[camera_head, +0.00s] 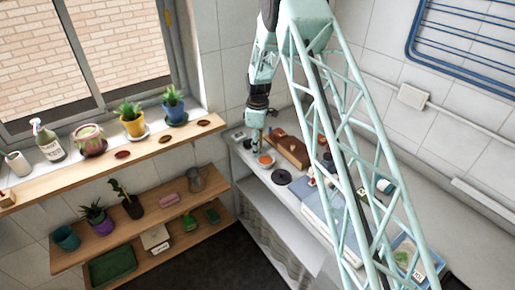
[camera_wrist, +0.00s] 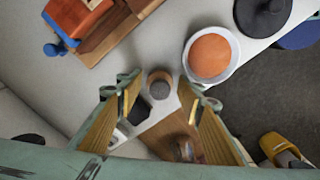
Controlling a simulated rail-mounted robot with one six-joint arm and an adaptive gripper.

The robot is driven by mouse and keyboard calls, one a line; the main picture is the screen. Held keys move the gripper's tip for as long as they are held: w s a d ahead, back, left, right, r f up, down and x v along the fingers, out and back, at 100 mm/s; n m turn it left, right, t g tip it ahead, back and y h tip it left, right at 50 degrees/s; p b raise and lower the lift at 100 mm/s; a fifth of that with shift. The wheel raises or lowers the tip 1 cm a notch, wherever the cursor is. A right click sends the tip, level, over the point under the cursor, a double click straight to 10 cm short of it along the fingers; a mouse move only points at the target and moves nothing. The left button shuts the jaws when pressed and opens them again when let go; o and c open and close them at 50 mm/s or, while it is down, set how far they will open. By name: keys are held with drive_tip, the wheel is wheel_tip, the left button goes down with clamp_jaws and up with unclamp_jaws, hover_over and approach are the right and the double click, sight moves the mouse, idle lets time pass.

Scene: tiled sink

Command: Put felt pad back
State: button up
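I cannot tell for certain which thing is the felt pad. Dark reddish oval pads lie on the upper wooden shelf in the head view: one on the left (camera_head: 122,154), one in the middle (camera_head: 163,138) and one on the right (camera_head: 204,122). My gripper (camera_head: 256,150) hangs low over the far left end of the counter. In the wrist view my gripper (camera_wrist: 160,108) is open, its two fingers wide apart. A small round piece with a grey top and brownish rim (camera_wrist: 160,85) shows between the fingers, with no finger visibly touching it.
A white dish (camera_wrist: 236,62) with an orange round filling (camera_wrist: 209,55) stands close by. A black disc with a knob (camera_wrist: 264,14) lies beyond it. A wooden box (camera_head: 292,150) stands on the counter. Potted plants (camera_head: 132,122) line the sill behind the upper shelf.

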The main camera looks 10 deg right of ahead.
drive_tip(key=shift+o, duration=0.2)
drive_tip(key=shift+r, duration=0.2)
wheel_tip(320, 180, up, 12)
drive_tip(key=shift+b, duration=0.3)
idle(0.6)
drive_tip(key=shift+s, duration=0.1)
idle(0.7)
